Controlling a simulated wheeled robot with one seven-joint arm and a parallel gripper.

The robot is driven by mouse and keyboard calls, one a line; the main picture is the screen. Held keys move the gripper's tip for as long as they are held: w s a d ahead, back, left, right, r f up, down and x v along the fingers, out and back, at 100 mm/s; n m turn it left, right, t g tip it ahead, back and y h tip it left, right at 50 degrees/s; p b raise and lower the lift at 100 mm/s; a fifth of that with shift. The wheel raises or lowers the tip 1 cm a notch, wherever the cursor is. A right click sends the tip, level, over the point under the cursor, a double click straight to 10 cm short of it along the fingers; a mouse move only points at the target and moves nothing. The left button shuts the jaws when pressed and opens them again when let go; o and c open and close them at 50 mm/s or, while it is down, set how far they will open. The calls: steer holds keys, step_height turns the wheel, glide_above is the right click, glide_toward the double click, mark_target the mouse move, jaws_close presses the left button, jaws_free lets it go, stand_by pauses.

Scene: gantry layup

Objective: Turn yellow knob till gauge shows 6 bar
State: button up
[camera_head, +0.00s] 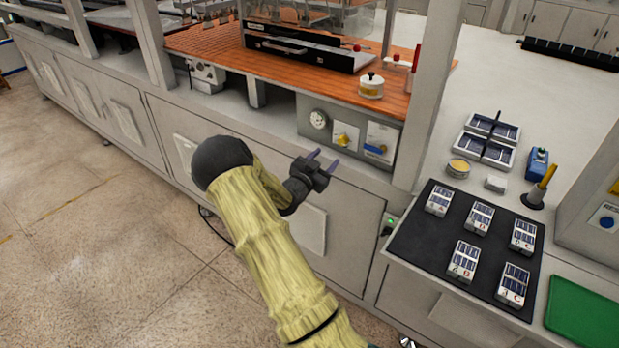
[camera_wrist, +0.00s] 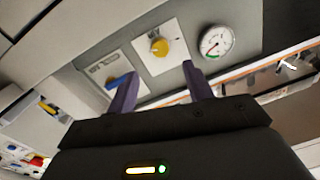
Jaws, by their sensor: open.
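The yellow knob (camera_head: 343,139) sits on a white plate in the grey panel under the orange worktop; it also shows in the wrist view (camera_wrist: 159,46). The round white gauge (camera_head: 319,119) is left of the knob in the head view, and right of it in the wrist view (camera_wrist: 216,41). Its dial has a green and a red part; the reading is too small to tell. My gripper (camera_head: 324,160) is open and empty, in front of and a little below the panel, apart from the knob. In the wrist view its two purple fingers (camera_wrist: 160,92) point toward the panel.
A blue-handled switch (camera_head: 375,149) is right of the knob on the same panel. A black mat (camera_head: 430,254) with several small cell packs covers the bench at right. A grey upright post (camera_head: 432,100) stands right of the panel. The floor at left is clear.

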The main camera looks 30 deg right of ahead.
steer(key=b+v, duration=0.1)
steer(key=v, duration=0.7)
steer(key=shift+a, duration=0.15)
steer(key=s+a+r+n+y+p, duration=0.1)
steer(key=s+a+n+y+p, duration=0.2)
steer(key=a+y, duration=0.45)
steer(key=s+a+r+n+y+p, duration=0.1)
steer(key=s+a+n+y, duration=0.1)
steer(key=a+n+y, duration=0.55)
steer(key=s+a+r+n+g+p, duration=0.1)
steer(key=s+a+r+n+g, duration=0.1)
steer(key=s, duration=0.6)
steer(key=s+a+r+n+g+y+p, duration=0.1)
steer(key=s+a+r+n+g, duration=0.2)
steer(key=s+a, duration=0.3)
steer(key=s+r, duration=0.1)
steer(key=s, duration=0.2)
